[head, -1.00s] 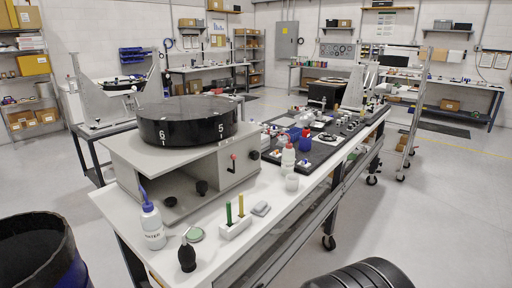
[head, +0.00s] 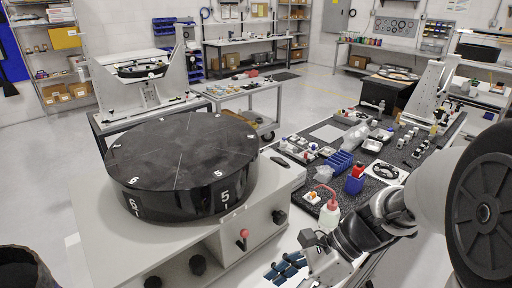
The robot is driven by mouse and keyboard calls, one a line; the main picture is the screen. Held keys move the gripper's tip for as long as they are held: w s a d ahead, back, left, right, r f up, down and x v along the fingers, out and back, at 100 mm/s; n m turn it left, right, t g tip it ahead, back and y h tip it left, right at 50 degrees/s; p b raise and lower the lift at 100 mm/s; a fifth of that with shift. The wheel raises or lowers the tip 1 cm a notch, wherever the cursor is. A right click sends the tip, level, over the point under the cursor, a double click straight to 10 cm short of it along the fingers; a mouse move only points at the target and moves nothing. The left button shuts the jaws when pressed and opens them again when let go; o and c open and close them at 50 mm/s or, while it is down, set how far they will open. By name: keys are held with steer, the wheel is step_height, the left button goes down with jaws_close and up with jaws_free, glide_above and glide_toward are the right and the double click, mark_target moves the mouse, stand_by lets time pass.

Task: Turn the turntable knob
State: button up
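The turntable (head: 180,165) is a wide black disc with white numbers 5, 6 and 7 on its rim, on a grey housing (head: 100,235). A black knob (head: 279,217) is on the housing's right side. A red-tipped lever or knob (head: 243,234) and two more black knobs (head: 197,264) are on its front, one cut by the bottom edge. Which knob turns the disc is not shown. My gripper (head: 285,268) is low at the bottom centre, just right of the housing and below the right-hand knob, apparently apart from it. Its fingers are small and dark; whether they are open is unclear.
A red-capped wash bottle (head: 329,212) stands close beside my wrist. Behind it, a dark mat holds a blue rack (head: 339,163), a blue cup (head: 354,184) and small parts. A white-framed fixture (head: 137,75) stands behind the turntable. My arm covers the right side.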

steer(key=w+d+m+t+y+p, duration=0.1)
steer(key=w+m+y+p, duration=0.2)
steer(key=w+m, duration=0.35)
steer(key=m+t+h+p, duration=0.1)
steer(key=m+t+p, duration=1.1)
steer(key=m, duration=1.7)
glide_toward(282, 220)
steer(key=w+a+t+b, duration=0.1)
steer(key=w+a, duration=0.1)
steer(key=w+a+f+b, duration=0.1)
steer(key=w+a, duration=0.1)
steer(key=w, duration=0.1)
steer(key=w+a+t+b, duration=0.1)
steer(key=w+a, duration=0.1)
steer(key=shift+w+a+f+t, duration=0.25)
steer(key=shift+a+t, duration=0.05)
steer(key=shift+a, duration=0.1)
steer(key=shift+c, duration=0.4)
steer(key=c, duration=1)
